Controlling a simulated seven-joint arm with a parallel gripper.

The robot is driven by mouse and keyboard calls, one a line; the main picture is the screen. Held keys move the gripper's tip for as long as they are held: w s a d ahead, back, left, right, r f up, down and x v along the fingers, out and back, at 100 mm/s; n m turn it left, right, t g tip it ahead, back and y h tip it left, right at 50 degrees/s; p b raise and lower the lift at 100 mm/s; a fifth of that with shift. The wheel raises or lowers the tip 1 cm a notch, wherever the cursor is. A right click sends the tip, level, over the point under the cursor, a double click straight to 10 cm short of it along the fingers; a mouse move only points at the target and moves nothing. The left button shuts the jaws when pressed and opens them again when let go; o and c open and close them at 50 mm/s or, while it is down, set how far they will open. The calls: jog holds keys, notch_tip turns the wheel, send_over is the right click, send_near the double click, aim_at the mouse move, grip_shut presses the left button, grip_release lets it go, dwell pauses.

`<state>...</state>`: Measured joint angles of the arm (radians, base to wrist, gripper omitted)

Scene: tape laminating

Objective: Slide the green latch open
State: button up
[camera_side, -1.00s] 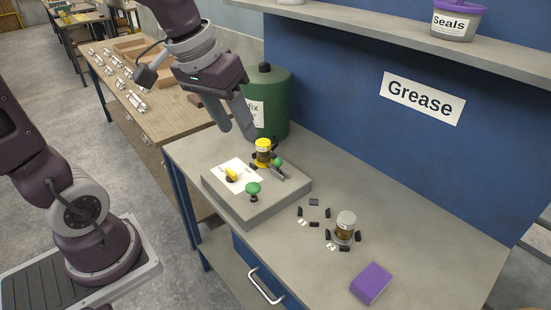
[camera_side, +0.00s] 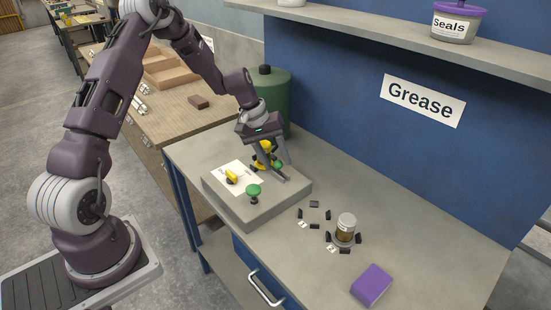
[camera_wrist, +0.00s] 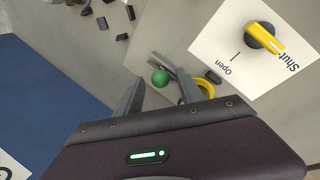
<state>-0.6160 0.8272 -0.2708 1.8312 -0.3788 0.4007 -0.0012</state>
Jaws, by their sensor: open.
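The green latch knob (camera_side: 278,165) is a small ball beside a metal bar on the grey block (camera_side: 237,211), near the yellow-capped part. In the wrist view the green ball (camera_wrist: 160,77) lies between the two fingertips, with the metal bar running beside it. My gripper (camera_side: 286,171) is low over the block with its fingers apart. In the wrist view my gripper (camera_wrist: 158,75) has one finger on each side of the ball; I cannot tell whether either touches it. The yellow-capped part (camera_side: 264,147) is partly hidden behind my fingers.
A yellow handle (camera_wrist: 264,38) sits on a white sheet marked Open and Shut, pointing toward Shut. A green mushroom knob (camera_side: 253,189) stands at the block's front. A jar (camera_side: 346,226), small black pieces and a purple box (camera_side: 371,285) lie to the right. A green drum (camera_side: 285,92) stands behind.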

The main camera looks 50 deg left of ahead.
grip_shut()
dwell(1.4)
